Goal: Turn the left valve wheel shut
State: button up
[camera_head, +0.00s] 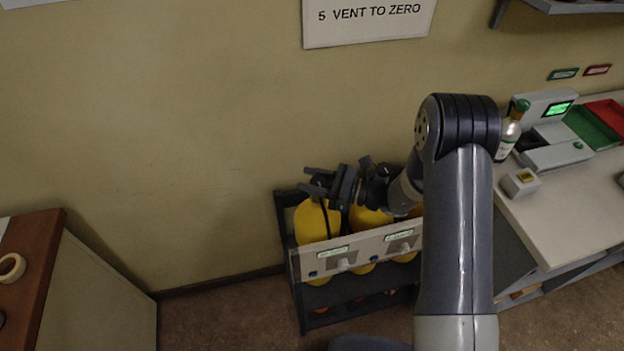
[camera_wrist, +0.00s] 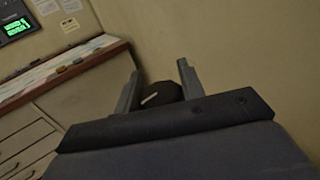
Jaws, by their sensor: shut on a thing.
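A black valve wheel (camera_wrist: 163,93) with a white mark on it shows between the two fingers of my gripper (camera_wrist: 159,80) in the wrist view. The fingers close on it from both sides. In the head view my gripper (camera_head: 314,181) is at the top of the left yellow cylinder (camera_head: 312,222); the wheel is hard to make out there among the dark fingers. A second yellow cylinder (camera_head: 368,221) stands to the right, its top partly covered by my arm.
The cylinders stand in a dark rack (camera_head: 290,268) with a labelled pale front panel (camera_head: 372,248). A console desk (camera_head: 569,206) with a bottle (camera_head: 508,134) and small devices is at right. A brown-topped cabinet (camera_head: 32,262) is at left.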

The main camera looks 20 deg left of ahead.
jog(key=shift+f+t+b, duration=0.15)
jog(key=shift+t+b, duration=0.15)
jog(key=shift+b, duration=0.3)
jog(key=shift+m, duration=0.3)
jog(key=shift+w, duration=0.1)
jog(key=o, duration=1)
jog(key=d+b, duration=0.1)
jog(key=d, duration=0.2)
jog(key=d+b, duration=0.1)
jog(key=d, duration=0.6)
jog(key=shift+s+d+b, duration=0.35)
jog(key=shift+d+b, duration=0.05)
jog(key=shift+a, duration=0.1)
